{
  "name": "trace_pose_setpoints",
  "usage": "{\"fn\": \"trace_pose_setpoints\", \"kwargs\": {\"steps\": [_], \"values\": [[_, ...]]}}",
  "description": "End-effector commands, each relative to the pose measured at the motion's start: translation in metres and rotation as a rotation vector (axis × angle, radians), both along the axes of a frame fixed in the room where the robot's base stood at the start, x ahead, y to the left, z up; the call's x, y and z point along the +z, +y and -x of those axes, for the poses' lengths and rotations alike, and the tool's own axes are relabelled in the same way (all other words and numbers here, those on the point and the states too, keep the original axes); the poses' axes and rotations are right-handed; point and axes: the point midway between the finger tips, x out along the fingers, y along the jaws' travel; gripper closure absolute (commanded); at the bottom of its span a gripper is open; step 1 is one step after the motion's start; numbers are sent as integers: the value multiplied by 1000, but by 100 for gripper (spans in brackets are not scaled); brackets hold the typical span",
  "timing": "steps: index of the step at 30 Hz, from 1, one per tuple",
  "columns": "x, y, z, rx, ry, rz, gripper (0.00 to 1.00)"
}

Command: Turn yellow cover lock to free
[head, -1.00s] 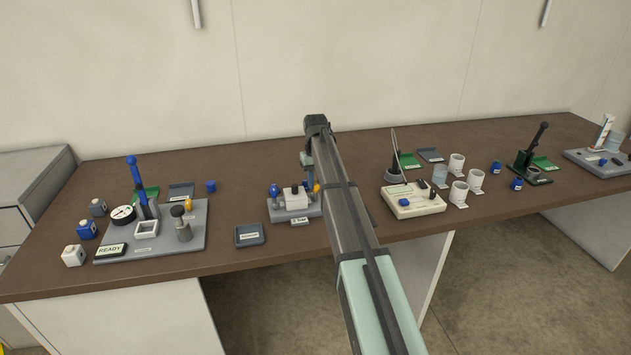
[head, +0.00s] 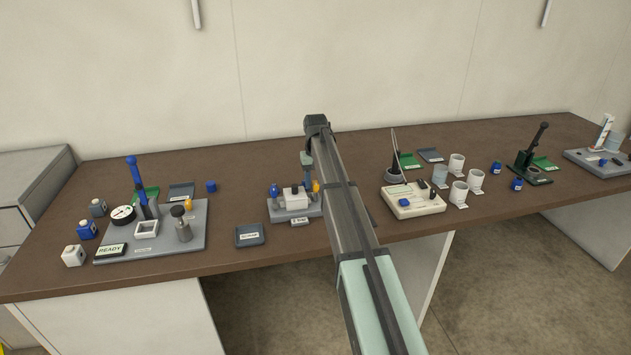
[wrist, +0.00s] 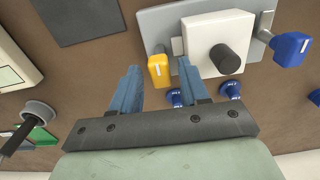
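The yellow cover lock (wrist: 159,70) is a small lever with a white line, at the corner of a white block (wrist: 222,45) on a grey base plate. In the head view the yellow lock (head: 316,187) stands at the right end of that small station, close to my arm. My gripper (wrist: 160,72) is open, with its two blue fingers apart. The lock appears in the gap between the fingertips in the wrist view; I see no finger touching it. In the head view my gripper (head: 306,160) is small and its fingers cannot be made out clearly.
A blue lever (wrist: 291,48) sits at the other end of the block, and a dark round knob (wrist: 225,58) stands on its face. A white device (head: 414,200) and a grey tray (head: 250,235) flank the station.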

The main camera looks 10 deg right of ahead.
Motion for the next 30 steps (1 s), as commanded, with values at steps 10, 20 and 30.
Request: {"fn": "trace_pose_setpoints", "kwargs": {"steps": [10, 20, 30], "values": [[3, 0, 0, 1, 0, 0, 51], [51, 0, -1, 1, -2, 0, 51], [112, 0, -1, 1, -1, 0, 51]]}}
